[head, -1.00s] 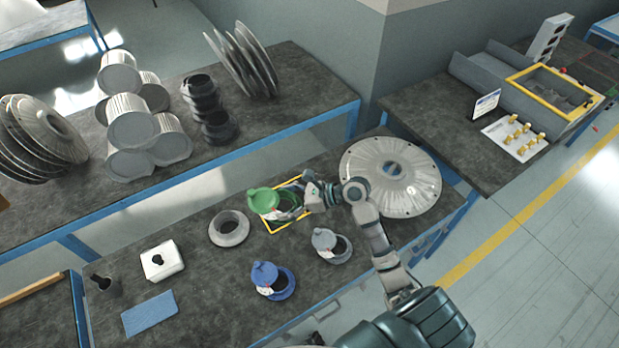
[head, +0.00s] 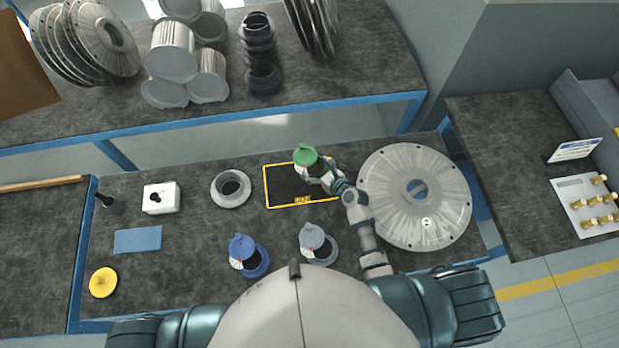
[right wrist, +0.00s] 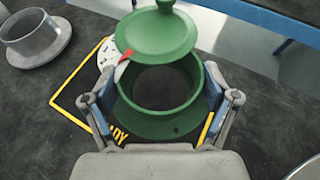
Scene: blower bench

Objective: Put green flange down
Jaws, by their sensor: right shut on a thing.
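The green flange (head: 306,156) is at the yellow-outlined rectangle (head: 266,190) on the bench in the head view. Its round green lid with a knob stands off the open collar, with a white and red tag beside it. In the right wrist view the flange (right wrist: 155,125) shows its collar and wide base. My right gripper (head: 322,173) is shut on the flange, one finger on each side of the collar. The flange is over the right part of the rectangle; I cannot tell whether its base touches the bench. My left gripper is out of view.
A grey flange ring (head: 231,188) stands left of the rectangle. A blue flange (head: 247,255) and a grey lidded flange (head: 318,244) stand nearer me. A large metal disc (head: 440,210) lies close on the right. The rectangle's left part is clear.

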